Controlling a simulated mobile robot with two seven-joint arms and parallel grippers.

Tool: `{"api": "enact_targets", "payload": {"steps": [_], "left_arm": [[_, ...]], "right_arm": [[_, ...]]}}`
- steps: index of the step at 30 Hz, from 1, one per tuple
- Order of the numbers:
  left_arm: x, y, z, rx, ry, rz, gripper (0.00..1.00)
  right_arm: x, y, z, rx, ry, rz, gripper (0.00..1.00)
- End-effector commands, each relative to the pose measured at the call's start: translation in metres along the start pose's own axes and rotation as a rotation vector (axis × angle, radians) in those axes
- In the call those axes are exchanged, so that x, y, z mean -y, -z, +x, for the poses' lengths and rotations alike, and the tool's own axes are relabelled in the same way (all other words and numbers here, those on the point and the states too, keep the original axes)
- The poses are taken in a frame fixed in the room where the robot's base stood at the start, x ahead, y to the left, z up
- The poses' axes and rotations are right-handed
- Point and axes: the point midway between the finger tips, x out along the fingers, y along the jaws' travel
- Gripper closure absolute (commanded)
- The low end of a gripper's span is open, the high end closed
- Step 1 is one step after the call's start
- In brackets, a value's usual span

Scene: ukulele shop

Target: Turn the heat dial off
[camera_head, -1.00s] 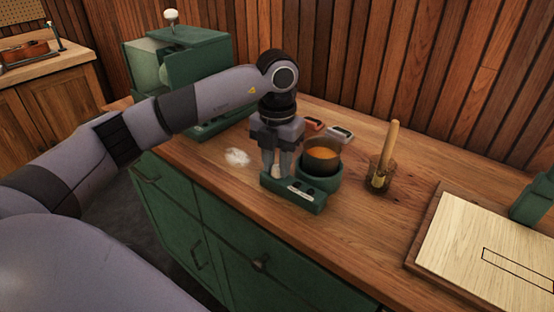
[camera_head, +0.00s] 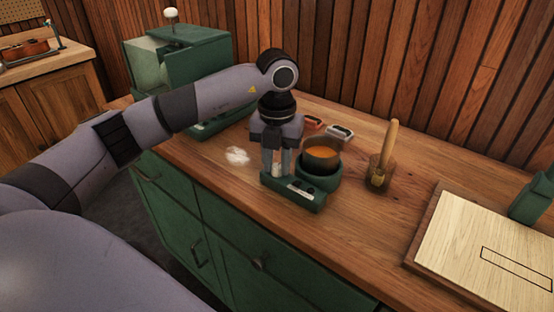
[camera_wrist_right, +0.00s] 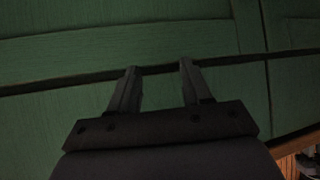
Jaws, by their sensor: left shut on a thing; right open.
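A green glue-pot warmer (camera_head: 310,203) sits near the front edge of the wooden counter, with a dark pot (camera_head: 321,160) of orange liquid on its round part. My left gripper (camera_head: 277,176) points straight down over the left end of the warmer's low front base. Its fingers are shut on the heat dial, which they mostly hide, so its setting cannot be read. My right gripper (camera_wrist_right: 159,68) is open and empty in the right wrist view, in front of green cabinet fronts (camera_wrist_right: 100,45).
A brush (camera_head: 390,150) stands in a brown jar (camera_head: 379,178) right of the warmer. Small orange and grey items (camera_head: 340,131) lie behind it. A white patch (camera_head: 237,156) lies to its left. A pale board (camera_head: 490,250) lies at right; a green machine (camera_head: 195,65) stands at back left.

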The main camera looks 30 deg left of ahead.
Motion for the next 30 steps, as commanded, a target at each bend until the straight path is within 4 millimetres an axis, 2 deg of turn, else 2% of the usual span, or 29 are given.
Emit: {"api": "enact_targets", "payload": {"steps": [1,2,3,11,14,24,30], "left_arm": [[0.0,-0.001,-0.002,0.006,0.002,-0.003,0.61],[0.0,-0.001,-0.002,0.006,0.002,-0.003,0.52],[0.0,-0.001,-0.002,0.005,0.002,-0.002,0.46],[0.0,-0.001,-0.001,0.002,0.001,-0.001,0.46],[0.0,-0.001,-0.007,0.004,0.001,-0.001,0.46],[0.001,-0.001,-0.059,0.006,0.003,-0.002,0.46],[0.0,-0.001,-0.072,0.004,0.002,-0.002,0.46]], "right_arm": [[0.0,0.0,0.0,0.0,0.0,0.0,0.51],[0.0,0.0,0.0,0.0,0.0,0.0,0.51],[0.0,0.0,0.0,0.0,0.0,0.0,0.51],[0.0,0.0,0.0,0.0,0.0,0.0,0.51],[0.0,-0.001,0.001,0.0,0.0,0.0,0.51],[0.0,-0.004,0.003,0.0,0.0,0.0,0.51],[0.0,-0.005,0.004,0.0,0.0,0.0,0.51]]}}
